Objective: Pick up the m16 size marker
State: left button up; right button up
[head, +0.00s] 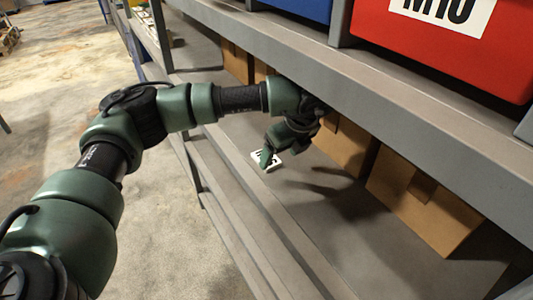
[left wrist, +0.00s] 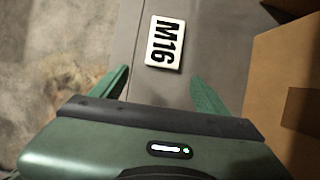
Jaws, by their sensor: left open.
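The M16 size marker (left wrist: 165,42) is a small white block with black "M16" lettering. It lies on the grey shelf (left wrist: 128,35), and in the head view it shows as a white piece (head: 273,167) partly hidden by my left gripper (head: 266,156). In the left wrist view my left gripper (left wrist: 163,90) is open, its two green fingers spread apart with nothing between them. The marker lies just beyond the fingertips, roughly centred between them. My right gripper is not in view.
Cardboard boxes (head: 425,200) stand along the back of the shelf, and one shows close on the right of the wrist view (left wrist: 285,85). An upper shelf beam (head: 400,105) runs above my left arm. A red bin (head: 450,50) sits on the upper shelf.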

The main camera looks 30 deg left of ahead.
aim_at(272, 163)
pick_arm(q)
jog(key=shift+w+a+r+p, duration=0.1)
jog(key=shift+w+a+p, duration=0.15)
jog(key=shift+w+a, duration=0.3)
jog(key=shift+w+a+p, duration=0.2)
jog(key=shift+w+a, duration=0.1)
jog(key=shift+a, duration=0.4)
jog(key=shift+w+a, duration=0.2)
jog(key=shift+a, duration=0.25)
jog(key=p+x, duration=0.2)
jog(key=x, duration=0.2)
jog(key=shift+w+a+f, duration=0.15)
jog(key=shift+a+f, duration=0.05)
jog(key=shift+f, duration=0.4)
jog(key=c, duration=1.4)
jog(key=shift+c, duration=0.2)
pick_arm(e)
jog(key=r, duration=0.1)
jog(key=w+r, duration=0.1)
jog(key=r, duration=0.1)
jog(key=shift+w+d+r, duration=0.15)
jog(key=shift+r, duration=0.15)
